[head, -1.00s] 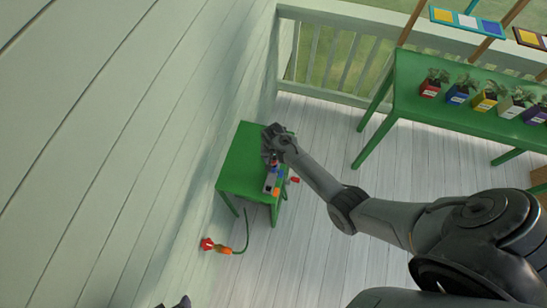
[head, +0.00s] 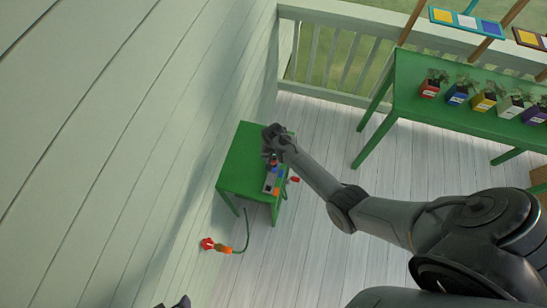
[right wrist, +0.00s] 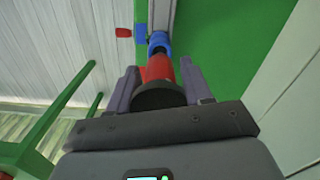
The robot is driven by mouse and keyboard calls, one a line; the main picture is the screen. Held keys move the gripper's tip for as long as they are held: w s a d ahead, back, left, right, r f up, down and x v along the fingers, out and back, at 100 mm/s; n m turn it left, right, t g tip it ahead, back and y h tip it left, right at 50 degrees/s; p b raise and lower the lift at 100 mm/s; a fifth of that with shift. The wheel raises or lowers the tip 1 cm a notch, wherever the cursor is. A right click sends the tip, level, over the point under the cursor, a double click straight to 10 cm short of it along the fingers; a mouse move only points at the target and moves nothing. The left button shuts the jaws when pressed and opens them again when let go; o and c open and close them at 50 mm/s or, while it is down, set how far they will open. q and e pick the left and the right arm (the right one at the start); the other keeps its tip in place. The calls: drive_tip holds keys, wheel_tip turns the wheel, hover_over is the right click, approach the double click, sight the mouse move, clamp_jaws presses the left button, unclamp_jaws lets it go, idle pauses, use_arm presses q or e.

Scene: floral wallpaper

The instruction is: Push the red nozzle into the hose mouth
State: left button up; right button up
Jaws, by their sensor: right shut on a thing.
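My right gripper (right wrist: 160,82) is shut on the red nozzle (right wrist: 158,66), which has a wide dark end toward my palm. The nozzle's front end points at a blue hose mouth (right wrist: 158,40) and appears to meet it; I cannot tell how deep it sits. In the head view my right gripper (head: 271,143) is over the green table (head: 242,165), and the red nozzle is small there. A tip of what looks like my left gripper (head: 181,302) shows at the bottom edge, mostly cut off.
A grey holder (head: 269,183) with an orange part (head: 277,190) is at the table's edge. A red piece (head: 295,180) shows beside it. A green hose (head: 246,228) with red and orange fittings lies below, near the wall. Potted plants (head: 457,95) line another green table.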

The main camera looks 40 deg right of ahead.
drive_tip(key=shift+f+b, duration=1.1)
drive_tip(key=shift+f, duration=0.25)
drive_tip(key=o, duration=1.1)
drive_tip(key=shift+o, duration=0.2)
drive_tip(key=shift+r, duration=0.1)
wheel_tip(320, 180, up, 9)
drive_tip(key=shift+p, duration=0.75)
drive_tip(key=shift+r, duration=0.85)
